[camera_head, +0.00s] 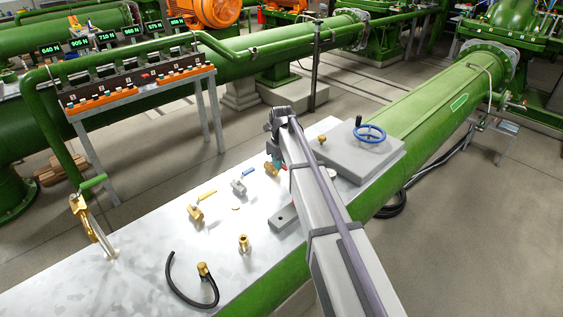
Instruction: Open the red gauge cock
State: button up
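A brass gauge cock (270,169) stands on the pale metal top, just left of my arm. A small patch of red shows beside it, and the rest of its handle is hidden or too small to make out. My gripper (274,153) points down just above this cock, partly hidden by my arm. I cannot tell whether its fingers touch the handle, or whether they are open or shut. A cock with a blue lever (241,183) and one with a yellow lever (199,207) stand in a row to the left.
A blue handwheel (369,134) sits on a grey block to the right. A brass fitting (244,243), a black hose (176,285) and a tall brass valve with a green lever (92,220) stand on the metal top (150,262). A gauge rack (135,82) stands behind; large green pipes surround.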

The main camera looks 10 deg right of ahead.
jog(key=shift+o, duration=1.3)
notch_tip(320, 180, up, 11)
jog(key=p, duration=1.1)
jog(key=shift+f, duration=0.1)
